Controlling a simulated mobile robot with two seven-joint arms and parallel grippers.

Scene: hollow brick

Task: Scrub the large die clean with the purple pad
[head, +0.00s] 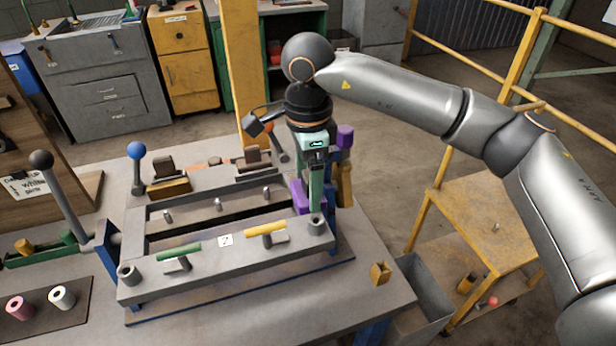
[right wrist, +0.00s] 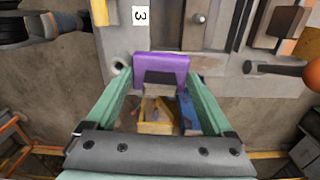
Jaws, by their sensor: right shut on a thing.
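A purple pad (head: 299,197) is between the fingers of my right gripper (head: 314,203), above the right end of a long grey metal fixture (head: 205,268). In the right wrist view the pad (right wrist: 160,66) spans the fingertips of my right gripper (right wrist: 160,80), with a dark block on its near side. The pad is partly hidden behind the fingers in the head view. I cannot tell for sure which part is the large die, or whether the pad touches the fixture. My left gripper is not in view.
A green bar (head: 179,252) and a yellow bar (head: 265,229) sit on the fixture's front beam. A blue-knobbed lever (head: 136,151) stands at its left. A small yellow block (head: 381,272) lies on the table's right corner. A grey bin (head: 425,295) and yellow cart (head: 487,215) stand right.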

